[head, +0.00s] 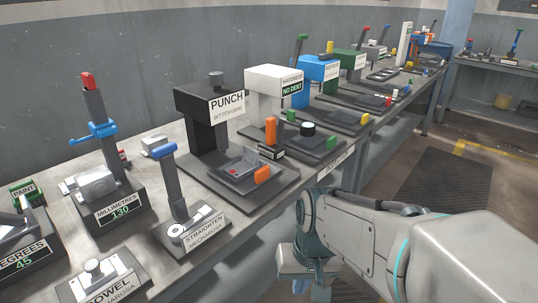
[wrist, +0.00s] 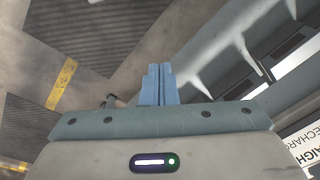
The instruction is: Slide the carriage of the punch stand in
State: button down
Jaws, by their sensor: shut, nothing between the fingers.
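The punch stand (head: 205,135) is a tall black press labelled PUNCH on a dark base plate, in the middle of the head view. Its grey carriage (head: 238,173) lies on the base in front of the column, with an orange handle (head: 262,175) at its front end. A small part with a red mark sits on the carriage. My gripper (wrist: 154,84) is shut and empty, its blue fingers together in the wrist view. It hangs low in front of the bench, below and apart from the punch stand. The wrist view does not show the carriage.
The straighten stand (head: 190,228) with a blue-topped lever stands left of the punch stand. The white hardness stand (head: 275,85) and a fixture with an orange block (head: 270,132) stand to its right. The bench's front edge lies between my gripper and the carriage. The floor aisle is clear.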

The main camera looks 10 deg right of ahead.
notch_tip(320, 180, up, 2)
jog(key=w+a+r+m+y+p, duration=0.1)
jog(key=w+a+m+y+p, duration=0.15)
jog(key=m+y+p, duration=0.4)
jog(key=m+t+p, duration=0.3)
jog(key=m+t, duration=0.8)
jog(key=m, duration=1)
send_near(265, 172)
jog(key=shift+y, duration=0.55)
jog(key=x, duration=0.5)
jog(key=shift+w+d+f, duration=0.1)
jog(key=shift+w+f, duration=0.05)
jog(key=shift+f, duration=0.25)
jog(key=shift+w+a, duration=0.35)
jog(key=shift+w, duration=0.1)
jog(key=shift+w, duration=0.1)
